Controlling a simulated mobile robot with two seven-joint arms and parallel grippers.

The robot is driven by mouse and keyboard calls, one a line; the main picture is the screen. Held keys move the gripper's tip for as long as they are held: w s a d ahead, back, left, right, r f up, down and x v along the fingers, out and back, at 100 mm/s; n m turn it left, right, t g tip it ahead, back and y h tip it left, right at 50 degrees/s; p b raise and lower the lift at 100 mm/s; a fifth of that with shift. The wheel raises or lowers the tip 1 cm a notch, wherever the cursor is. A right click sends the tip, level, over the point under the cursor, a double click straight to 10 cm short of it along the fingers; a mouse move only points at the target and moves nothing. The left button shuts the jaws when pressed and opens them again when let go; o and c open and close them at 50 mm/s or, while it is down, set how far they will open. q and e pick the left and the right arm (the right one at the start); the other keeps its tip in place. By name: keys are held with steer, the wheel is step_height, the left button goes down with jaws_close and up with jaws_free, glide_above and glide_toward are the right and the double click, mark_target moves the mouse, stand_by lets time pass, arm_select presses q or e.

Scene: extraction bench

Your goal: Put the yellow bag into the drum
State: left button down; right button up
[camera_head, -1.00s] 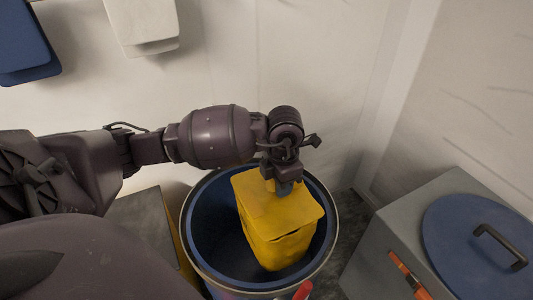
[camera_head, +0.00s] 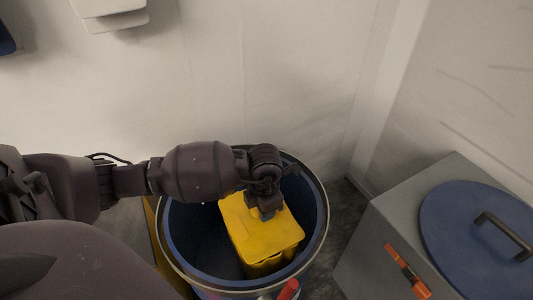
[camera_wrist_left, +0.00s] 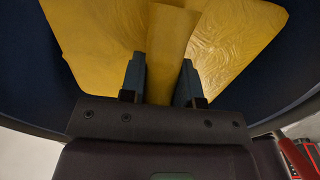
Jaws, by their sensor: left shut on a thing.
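The yellow bag (camera_head: 262,228) is a boxy bag inside the open blue drum (camera_head: 183,238), below its rim and toward the right side. My left gripper (camera_head: 266,212) reaches down into the drum from above and is shut on the top of the bag. In the left wrist view the two fingers of my left gripper (camera_wrist_left: 160,82) pinch an upright fold of the yellow bag (camera_wrist_left: 95,40). The drum's dark blue inner wall (camera_wrist_left: 30,75) surrounds it there. The bag's underside and the drum floor beneath it are hidden. My right gripper is not in view.
A grey cabinet (camera_head: 375,235) stands to the right, with a round blue lid (camera_head: 460,228) with a black handle on top. An orange item (camera_head: 407,271) is on the cabinet's front. A wall is close behind the drum. A red object (camera_head: 289,289) shows at the drum's front edge.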

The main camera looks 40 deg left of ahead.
arm_select(q)
step_height(320, 180, down, 5)
steer(key=shift+f+b, duration=0.1)
steer(key=shift+b, duration=0.85)
steer(key=shift+f, duration=0.25)
steer(key=shift+w+r, duration=0.1)
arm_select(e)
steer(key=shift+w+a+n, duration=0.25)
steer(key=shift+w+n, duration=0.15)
arm_select(q)
steer(key=c, duration=0.9)
jaws_free()
steer(key=shift+c, duration=0.2)
steer(key=shift+o, duration=0.5)
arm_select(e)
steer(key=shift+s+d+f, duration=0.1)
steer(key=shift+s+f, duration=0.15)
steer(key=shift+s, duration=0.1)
